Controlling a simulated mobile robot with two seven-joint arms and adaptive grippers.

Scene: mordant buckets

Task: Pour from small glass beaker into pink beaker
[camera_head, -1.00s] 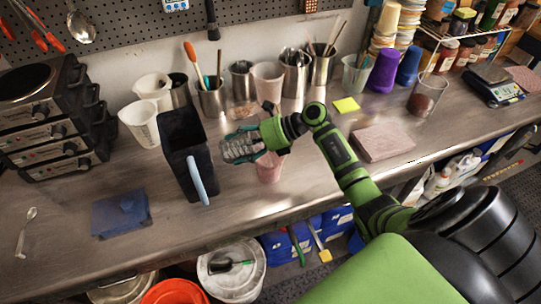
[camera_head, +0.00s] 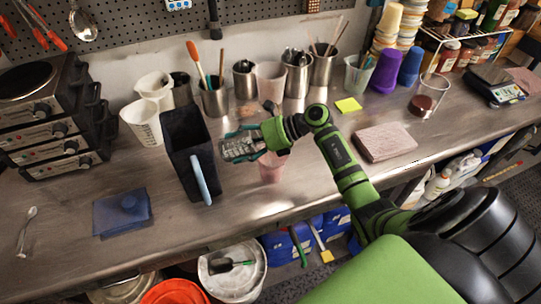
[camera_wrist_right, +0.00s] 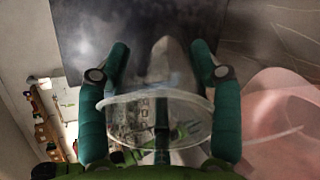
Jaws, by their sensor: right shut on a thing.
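My right gripper (camera_head: 236,147) is shut on the small glass beaker (camera_head: 242,150), which looks tipped on its side above the bench. In the right wrist view the clear beaker (camera_wrist_right: 158,98) sits between the two green fingers of the gripper (camera_wrist_right: 160,62), its round rim toward the camera. I cannot make out any contents. The pink beaker (camera_head: 271,168) stands on the bench just right of and below the gripper, partly hidden by it. It also shows in the right wrist view, pink and blurred (camera_wrist_right: 278,130), at the right edge. My left gripper is out of view.
White jugs (camera_head: 143,121) and metal tool cups (camera_head: 214,98) line the back. A pink block (camera_head: 385,141) and a glass with dark red contents (camera_head: 422,103) are right.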

